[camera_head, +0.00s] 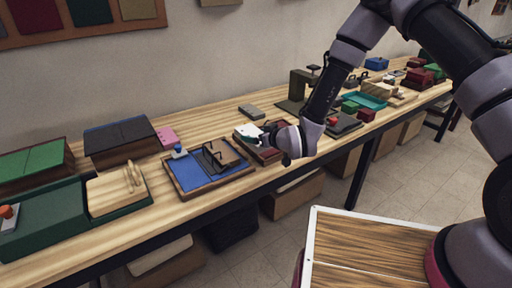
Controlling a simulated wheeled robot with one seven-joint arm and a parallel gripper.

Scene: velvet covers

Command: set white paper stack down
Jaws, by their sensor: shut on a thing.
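The white paper stack (246,130) shows as a small pale patch at the middle of the long wooden bench. My gripper (262,138) reaches in from the right and is shut on the stack. The stack is over or beside a dark reddish-brown box or tray (264,156) near the bench's front edge. My wrist hides part of the stack and box, so I cannot tell whether the stack touches what is under it.
Left of it is a blue-lined tray (190,177) with a metal clamp-like piece. A small grey block (251,111) lies behind. A dark press-like device (300,88) and teal tray (362,101) stand to the right. Bare wood (215,125) shows left of the stack.

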